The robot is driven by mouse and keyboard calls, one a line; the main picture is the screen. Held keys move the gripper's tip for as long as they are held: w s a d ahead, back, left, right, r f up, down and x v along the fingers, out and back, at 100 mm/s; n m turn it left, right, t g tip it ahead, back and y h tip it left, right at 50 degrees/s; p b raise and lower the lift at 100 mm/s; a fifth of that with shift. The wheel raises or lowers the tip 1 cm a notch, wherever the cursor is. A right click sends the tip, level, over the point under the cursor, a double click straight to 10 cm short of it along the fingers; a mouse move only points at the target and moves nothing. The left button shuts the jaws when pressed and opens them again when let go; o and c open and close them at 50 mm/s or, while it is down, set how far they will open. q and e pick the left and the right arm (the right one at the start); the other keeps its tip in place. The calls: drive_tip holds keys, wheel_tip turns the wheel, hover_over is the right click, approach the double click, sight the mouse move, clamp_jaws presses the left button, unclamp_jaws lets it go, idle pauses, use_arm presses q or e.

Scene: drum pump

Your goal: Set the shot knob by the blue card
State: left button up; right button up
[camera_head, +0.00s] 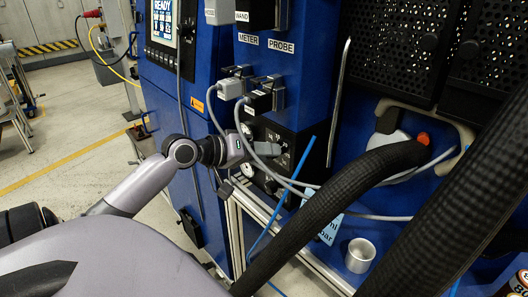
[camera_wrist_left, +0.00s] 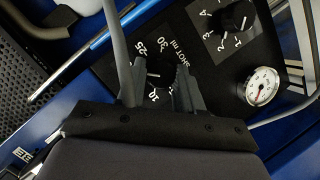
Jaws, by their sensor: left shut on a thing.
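The shot knob (camera_wrist_left: 160,72) is a dark knob on a black panel, with white scale numbers around it and a "SHOT ml" label. My left gripper (camera_wrist_left: 158,88) has one finger on each side of it and is shut on it. I cannot make out the knob's pointer. In the head view my left gripper (camera_head: 246,147) reaches the black panel (camera_head: 290,143) and hides the knob. The light blue card (camera_head: 325,222) is below and to the right, partly covered by a black hose; "ml" and "bar" show on it. My right gripper is not in view.
A second knob (camera_wrist_left: 236,17) and a round gauge (camera_wrist_left: 262,86) sit beside the shot knob. Thick black hoses (camera_head: 340,185) cross in front of the machine. A metal cup (camera_head: 360,254) stands at lower right. Grey cables and a blue tube (camera_head: 285,200) hang near my gripper.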

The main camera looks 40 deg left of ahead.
use_arm(q)
drive_tip(key=shift+f, duration=0.2)
drive_tip(key=o, duration=1)
drive_tip(key=shift+r, duration=0.1)
drive_tip(key=shift+s, duration=0.1)
drive_tip(key=shift+v, duration=3.55)
drive_tip(key=s+d+f+m+g+y+p, duration=0.1)
drive_tip(key=s+d+f, duration=0.15)
drive_tip(key=f, duration=0.55)
drive_tip(key=s+d+f+m+g+y+p, duration=0.15)
drive_tip(key=d+f, duration=0.25)
drive_tip(key=f, duration=0.4)
drive_tip(key=s+d+f+m+y, duration=0.15)
drive_tip(key=d+f, duration=0.25)
drive_tip(key=f, duration=0.4)
drive_tip(key=s+d+f+m, duration=0.1)
drive_tip(key=d, duration=0.3)
drive_tip(key=s+d+f+m+h, duration=0.1)
drive_tip(key=s+d+m, duration=0.1)
drive_tip(key=d, duration=0.1)
drive_tip(key=s+d+f+m, duration=0.1)
drive_tip(key=s+d+f, duration=0.1)
drive_tip(key=d, duration=0.2)
drive_tip(key=shift+d+g+h+p, duration=0.25)
drive_tip(key=shift+d+h+p, duration=0.1)
drive_tip(key=shift+h, duration=0.05)
